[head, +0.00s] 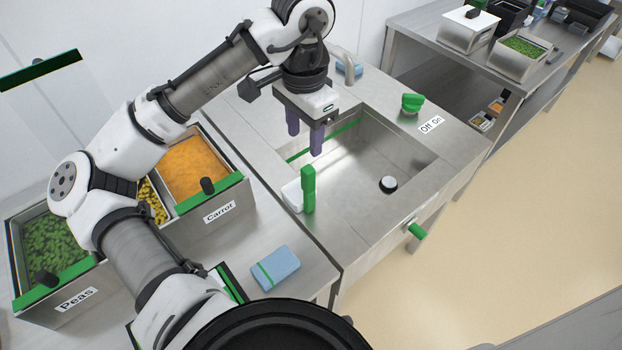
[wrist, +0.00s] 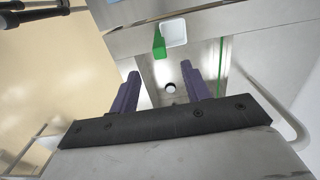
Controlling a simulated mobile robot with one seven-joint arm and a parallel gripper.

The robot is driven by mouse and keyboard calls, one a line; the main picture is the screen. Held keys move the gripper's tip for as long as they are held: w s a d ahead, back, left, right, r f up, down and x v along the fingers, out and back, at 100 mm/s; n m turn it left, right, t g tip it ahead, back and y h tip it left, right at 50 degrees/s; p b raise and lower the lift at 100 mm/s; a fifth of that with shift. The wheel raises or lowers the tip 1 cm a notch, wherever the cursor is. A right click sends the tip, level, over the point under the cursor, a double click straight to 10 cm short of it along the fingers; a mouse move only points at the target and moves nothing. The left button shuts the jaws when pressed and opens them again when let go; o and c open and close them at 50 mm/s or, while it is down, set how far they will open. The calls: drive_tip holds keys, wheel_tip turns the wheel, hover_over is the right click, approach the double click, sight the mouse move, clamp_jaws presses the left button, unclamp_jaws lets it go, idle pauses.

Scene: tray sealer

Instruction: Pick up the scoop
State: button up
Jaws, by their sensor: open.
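The scoop (head: 308,190) has an upright green handle and a white, square-looking bowl. It is at the near left edge of the metal sink. In the wrist view the scoop (wrist: 159,44) shows near the top, its white bowl to the right of the green handle. My gripper (head: 305,142) is open and empty, with its purple fingers pointing down over the back left part of the sink. It is apart from the scoop, behind it in the head view. In the wrist view the scoop lies beyond the fingertips of my gripper (wrist: 161,78).
The sink (head: 400,192) holds a round dark-and-white drain piece (head: 388,184). A faucet (head: 346,62) and a green knob (head: 412,103) stand behind it. Left are bins of carrot (head: 190,165) and peas (head: 55,245). A blue sponge (head: 276,267) lies on the front counter.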

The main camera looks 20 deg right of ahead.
sight(308, 169)
wheel_tip(308, 169, down, 8)
drive_tip(key=shift+s+r, duration=0.1)
drive_tip(key=shift+s, duration=0.05)
drive_tip(key=shift+d+f, duration=0.2)
drive_tip(key=shift+f, duration=2.5)
clamp_jaws()
drive_tip(key=shift+r, duration=0.2)
